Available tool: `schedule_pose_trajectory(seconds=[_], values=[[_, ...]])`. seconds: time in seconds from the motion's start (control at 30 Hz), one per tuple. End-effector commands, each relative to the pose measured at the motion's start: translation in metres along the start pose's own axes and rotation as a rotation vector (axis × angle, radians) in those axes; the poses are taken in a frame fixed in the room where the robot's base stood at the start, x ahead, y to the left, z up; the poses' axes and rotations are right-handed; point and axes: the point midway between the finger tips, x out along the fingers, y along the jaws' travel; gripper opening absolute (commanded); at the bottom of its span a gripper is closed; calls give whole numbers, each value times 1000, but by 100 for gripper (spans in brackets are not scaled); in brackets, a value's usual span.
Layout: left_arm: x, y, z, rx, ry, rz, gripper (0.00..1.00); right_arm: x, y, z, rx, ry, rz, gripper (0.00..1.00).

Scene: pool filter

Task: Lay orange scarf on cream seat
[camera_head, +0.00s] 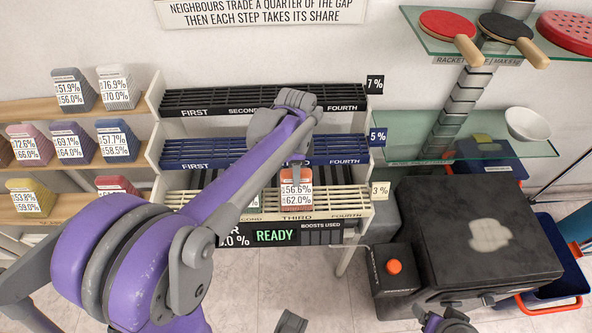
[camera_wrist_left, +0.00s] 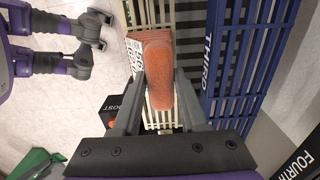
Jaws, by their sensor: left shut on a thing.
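The orange scarf (camera_head: 296,174) is a folded orange block with a white label reading 56.6% and 62.0%. It is at the third place of the cream seat (camera_head: 355,203), the lowest slatted row. I cannot tell whether it rests on the slats or hangs just above them. My left gripper (camera_head: 296,160) comes down from above and is shut on the scarf. In the left wrist view the scarf (camera_wrist_left: 159,75) sits between both fingers, with cream slats behind it. A part of my right arm shows at the lower right of the head view; its jaws are unclear.
The blue row (camera_head: 345,148) and black row (camera_head: 235,98) rise behind. Shelves with labelled folded blocks (camera_head: 120,140) stand left. A black box with an orange button (camera_head: 394,267) and a large dark block (camera_head: 485,220) stand right.

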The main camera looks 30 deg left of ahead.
Motion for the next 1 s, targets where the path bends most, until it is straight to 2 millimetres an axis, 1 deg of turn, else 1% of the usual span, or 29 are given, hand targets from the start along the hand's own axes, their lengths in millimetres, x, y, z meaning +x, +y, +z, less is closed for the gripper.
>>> schedule_pose_trajectory(seconds=[0.27, 0.3, 0.37, 0.4, 0.47, 0.77, 0.87, 0.97, 1.0], values=[[6, 0, 0, 0, 0, 0, 0, 3, 0, 2, 0, -1, 0, 77], [5, 0, 0, 0, 0, 0, 49, 3, 0, 2, 0, -1, 0, 77], [5, 0, 0, 0, 0, 0, 60, 3, 0, 2, 0, -1, 0, 77], [5, 0, 0, 0, 0, 0, 67, 3, 0, 2, 0, -1, 0, 77], [5, 0, 0, 0, 0, 0, 77, 3, 0, 2, 0, -1, 0, 77], [4, 0, 0, 0, 0, 0, 77, 2, 0, 2, 0, -1, 0, 77], [-4, 0, 0, 0, 0, 0, 77, 1, 0, 1, 0, -1, 0, 77], [-20, 0, 0, 0, 0, 0, 77, -1, 0, 0, 0, 0, 0, 77], [-28, 0, 0, 0, 0, 0, 77, -2, 0, -1, 0, 1, 0, 77]])
